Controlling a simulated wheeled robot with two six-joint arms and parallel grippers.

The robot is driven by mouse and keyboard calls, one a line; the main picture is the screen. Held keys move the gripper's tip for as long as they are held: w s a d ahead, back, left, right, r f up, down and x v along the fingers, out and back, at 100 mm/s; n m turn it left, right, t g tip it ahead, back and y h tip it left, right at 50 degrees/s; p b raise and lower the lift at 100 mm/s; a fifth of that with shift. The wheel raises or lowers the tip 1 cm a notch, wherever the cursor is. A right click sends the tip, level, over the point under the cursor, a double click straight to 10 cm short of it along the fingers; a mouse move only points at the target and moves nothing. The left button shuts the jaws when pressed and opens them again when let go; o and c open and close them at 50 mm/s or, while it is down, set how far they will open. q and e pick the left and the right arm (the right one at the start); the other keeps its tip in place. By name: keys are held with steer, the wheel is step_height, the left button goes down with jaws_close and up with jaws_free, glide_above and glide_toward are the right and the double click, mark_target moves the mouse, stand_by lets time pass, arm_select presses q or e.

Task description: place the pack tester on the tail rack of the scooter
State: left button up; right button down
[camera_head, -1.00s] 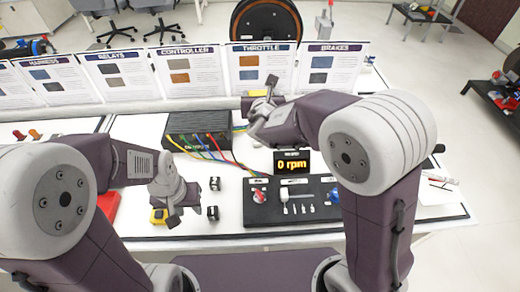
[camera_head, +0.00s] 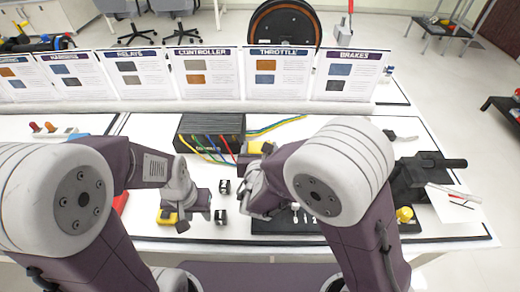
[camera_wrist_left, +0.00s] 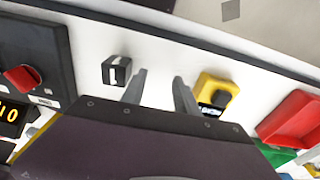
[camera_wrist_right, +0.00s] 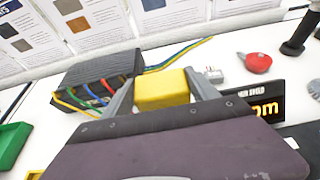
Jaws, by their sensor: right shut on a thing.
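My right gripper (camera_head: 255,165) is shut on a yellow block (camera_wrist_right: 162,90), which sits between its fingers in the right wrist view. The block shows partly in the head view (camera_head: 258,148), above the bench; its other faces are hidden, so I cannot tell for sure that it is the pack tester. My left gripper (camera_wrist_left: 158,90) is open and empty. A second yellow box with a dark part (camera_wrist_left: 215,92) lies beside it on the bench. I cannot make out the scooter's tail rack; a large black wheel with an orange rim (camera_head: 285,32) stands behind the boards.
A black box (camera_head: 212,130) with coloured cables lies mid-bench, near the right gripper. Two small black blocks (camera_head: 224,187) lie right of the left gripper. A dark panel (camera_head: 270,226) is partly under my right arm. A black grip-like part (camera_head: 435,163) lies at right. Upright boards line the back.

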steer(key=shift+r, duration=0.1)
steer(key=shift+c, duration=1.1)
jaws_free()
